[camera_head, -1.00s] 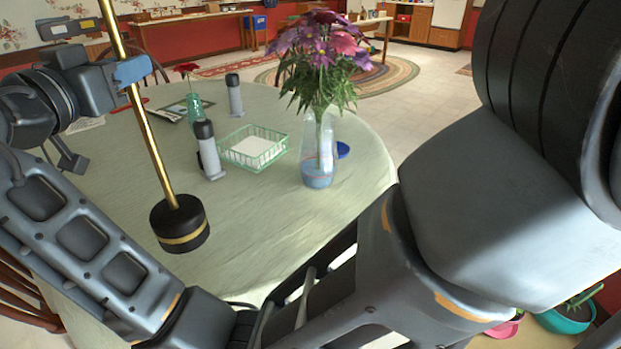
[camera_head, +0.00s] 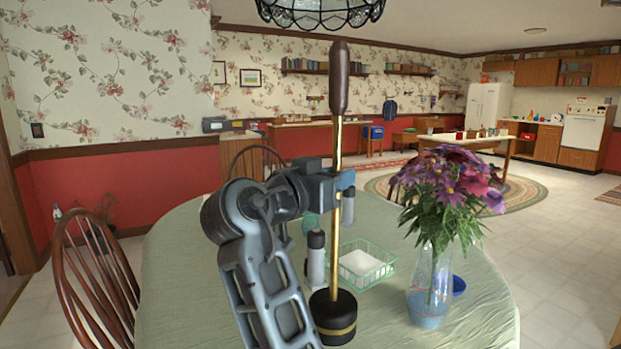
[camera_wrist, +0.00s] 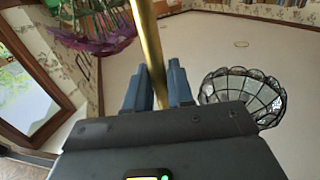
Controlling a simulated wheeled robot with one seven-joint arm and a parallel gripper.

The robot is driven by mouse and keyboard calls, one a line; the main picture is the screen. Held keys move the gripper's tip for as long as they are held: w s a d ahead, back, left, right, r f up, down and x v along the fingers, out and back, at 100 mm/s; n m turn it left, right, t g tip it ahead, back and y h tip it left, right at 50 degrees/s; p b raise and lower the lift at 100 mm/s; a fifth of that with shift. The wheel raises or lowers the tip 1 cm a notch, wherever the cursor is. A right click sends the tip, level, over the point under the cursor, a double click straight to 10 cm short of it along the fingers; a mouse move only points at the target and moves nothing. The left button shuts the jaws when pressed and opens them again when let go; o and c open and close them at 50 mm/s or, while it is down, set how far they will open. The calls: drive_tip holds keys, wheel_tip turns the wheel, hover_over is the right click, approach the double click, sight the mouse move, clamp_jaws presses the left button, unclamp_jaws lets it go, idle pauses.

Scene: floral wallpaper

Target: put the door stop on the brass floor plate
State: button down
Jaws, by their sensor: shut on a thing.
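The door stop is a brass rod (camera_head: 337,262) with a dark wooden handle on top and a black round base with a brass band. My gripper (camera_head: 345,180) is shut on the rod's upper part, below the handle, and holds it nearly upright in front of the table. I cannot tell whether the base touches the tablecloth. In the wrist view the brass rod (camera_wrist: 148,42) passes between the blue fingers of my gripper (camera_wrist: 158,85). I see no brass floor plate in either view.
The cloth-covered table (camera_head: 190,275) carries a flower vase (camera_head: 430,295), a green wire basket (camera_head: 362,264) and a grey-and-black bottle (camera_head: 315,262). A wooden chair (camera_head: 95,275) stands at left. A glass lamp (camera_head: 320,12) hangs above. Open tiled floor (camera_head: 575,255) lies at right.

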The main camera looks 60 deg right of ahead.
drive_tip(key=s+d+p, duration=0.2)
drive_tip(key=s+d, duration=0.4)
drive_tip(key=d, duration=0.3)
wheel_tip(320, 180, down, 7)
drive_tip(key=shift+w+d+r, duration=0.15)
idle(0.5)
drive_tip(key=c, duration=1)
unclamp_jaws()
drive_tip(key=shift+f, duration=0.25)
drive_tip(key=shift+r, duration=0.1)
drive_tip(key=a, duration=0.4)
drive_tip(key=w+a+b, duration=0.1)
drive_tip(key=a, duration=0.3)
drive_tip(key=w+a+b, duration=0.1)
drive_tip(key=a, duration=0.3)
